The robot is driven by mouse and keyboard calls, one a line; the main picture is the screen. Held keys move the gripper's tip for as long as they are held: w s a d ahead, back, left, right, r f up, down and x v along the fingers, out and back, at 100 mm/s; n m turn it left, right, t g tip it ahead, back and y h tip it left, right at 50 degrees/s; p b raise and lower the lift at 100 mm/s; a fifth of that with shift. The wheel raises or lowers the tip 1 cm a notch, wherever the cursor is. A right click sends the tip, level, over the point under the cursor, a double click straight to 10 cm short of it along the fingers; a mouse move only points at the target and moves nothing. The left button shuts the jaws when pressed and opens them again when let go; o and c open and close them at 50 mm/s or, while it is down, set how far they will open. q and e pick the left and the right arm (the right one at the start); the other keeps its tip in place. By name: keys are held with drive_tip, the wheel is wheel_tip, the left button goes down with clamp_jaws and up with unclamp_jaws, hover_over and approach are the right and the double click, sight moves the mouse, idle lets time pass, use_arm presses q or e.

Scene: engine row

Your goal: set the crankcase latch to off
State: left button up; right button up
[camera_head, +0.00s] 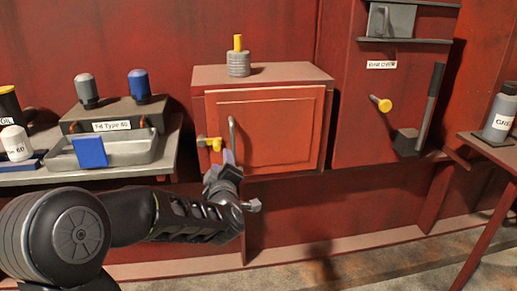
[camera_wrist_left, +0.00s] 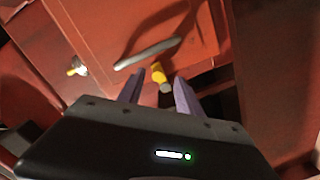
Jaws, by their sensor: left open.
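A yellow latch (camera_head: 210,144) sits at the left edge of a red cabinet door (camera_head: 285,130). Its bar looks roughly level in the head view. I take it to be the crankcase latch; I see no name on it. My left gripper (camera_head: 226,165) is just below and right of the latch, in front of the door's lower left. In the left wrist view the gripper (camera_wrist_left: 160,95) is open, and the yellow latch (camera_wrist_left: 157,72) shows beyond and between the fingertips. I cannot tell whether they touch. My right gripper is not in view.
A grey bar handle (camera_head: 232,132) stands close right of the latch and crosses the left wrist view (camera_wrist_left: 148,53). A grey cylinder with a yellow top (camera_head: 238,63) stands on the cabinet. A yellow knob (camera_head: 381,104) is on the right panel. A cluttered shelf (camera_head: 105,172) is at left.

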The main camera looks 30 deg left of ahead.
sight(218, 151)
use_arm(q)
drive_tip(key=shift+s+a+r+n+y, duration=0.2)
drive_tip(key=shift+a+r+n+y, duration=0.1)
drive_tip(key=shift+r+n+y, duration=0.25)
drive_tip(key=shift+f, duration=0.15)
drive_tip(key=shift+x, duration=3.95)
drive_tip(key=shift+f, duration=0.1)
drive_tip(key=shift+c, duration=0.3)
clamp_jaws()
